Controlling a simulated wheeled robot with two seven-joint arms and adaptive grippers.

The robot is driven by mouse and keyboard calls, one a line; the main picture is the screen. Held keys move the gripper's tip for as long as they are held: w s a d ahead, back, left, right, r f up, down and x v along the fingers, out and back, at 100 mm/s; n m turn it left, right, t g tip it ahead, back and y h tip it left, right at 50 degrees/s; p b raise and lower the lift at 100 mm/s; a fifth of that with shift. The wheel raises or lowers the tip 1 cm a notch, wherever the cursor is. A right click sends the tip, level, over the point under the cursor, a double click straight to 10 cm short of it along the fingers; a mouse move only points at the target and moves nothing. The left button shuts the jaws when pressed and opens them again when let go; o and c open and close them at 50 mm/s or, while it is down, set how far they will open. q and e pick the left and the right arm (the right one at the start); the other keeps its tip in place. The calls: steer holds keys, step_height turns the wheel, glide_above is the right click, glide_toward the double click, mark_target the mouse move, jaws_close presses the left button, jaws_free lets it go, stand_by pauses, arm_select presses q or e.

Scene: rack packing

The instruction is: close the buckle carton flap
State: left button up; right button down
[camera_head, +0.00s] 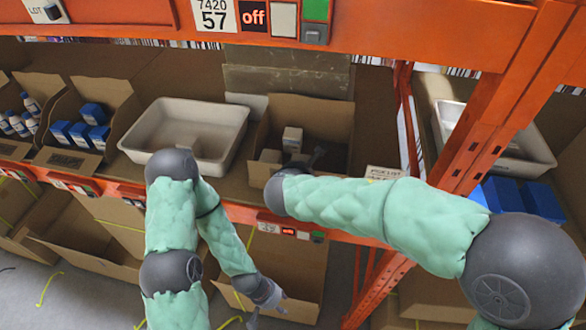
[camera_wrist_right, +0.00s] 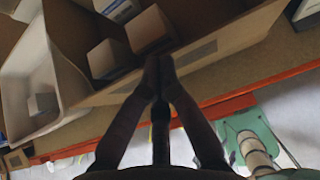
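An open brown carton (camera_head: 312,118) stands on the shelf in the middle of the head view, with small boxes (camera_head: 292,140) inside. I take it as the buckle carton; no name on it is readable. Its tall back panel stands up. In the right wrist view, its front wall (camera_wrist_right: 225,38) crosses behind my fingers. My right gripper (camera_wrist_right: 157,62) has its fingertips together at this wall, by a small box (camera_wrist_right: 150,30); I cannot tell whether they touch. My left gripper (camera_head: 266,308) hangs low before the shelf, empty, its fingers apart.
A white tray (camera_head: 140,147) sits left of the carton. Cartons with blue boxes (camera_head: 90,113) and bottles (camera_head: 20,122) stand further left. An orange upright (camera_head: 490,110) and another white tray (camera_head: 535,150) are on the right. Lower cartons (camera_head: 90,240) lie beneath the shelf.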

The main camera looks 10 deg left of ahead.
arm_select(q)
steer(key=shift+a+r, duration=0.25)
arm_select(e)
steer(key=shift+w+d, duration=0.1)
steer(key=shift+w, duration=0.05)
steer(key=shift+f, duration=0.15)
